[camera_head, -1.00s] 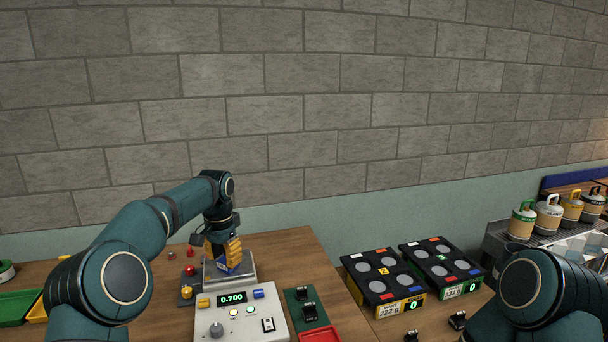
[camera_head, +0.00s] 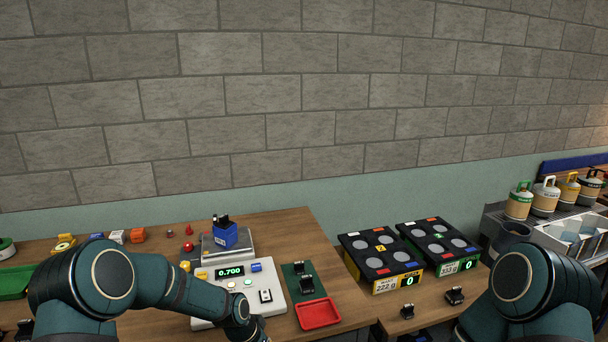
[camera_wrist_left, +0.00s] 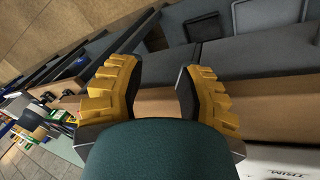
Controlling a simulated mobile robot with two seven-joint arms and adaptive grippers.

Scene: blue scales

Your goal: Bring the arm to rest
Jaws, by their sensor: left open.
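My left arm (camera_head: 150,285) reaches across the front of the table, and its end drops out of the bottom of the head view. My left gripper (camera_wrist_left: 158,95) shows in the left wrist view with its yellow fingers wide apart and nothing between them. A blue weight (camera_head: 225,236) with a black top stands on the steel pan of the scale (camera_head: 242,252). The scale's display (camera_head: 230,271) reads 0.700. My right arm (camera_head: 540,290) is at the lower right of the head view; its gripper is out of the picture.
A red tray (camera_head: 318,313) and a green strip with black-handled pieces lie right of the scale. Two black units with grey discs (camera_head: 380,262) stand farther right. A green tray (camera_head: 15,282) is at the far left. Gas-bottle-like containers (camera_head: 519,204) stand at the right.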

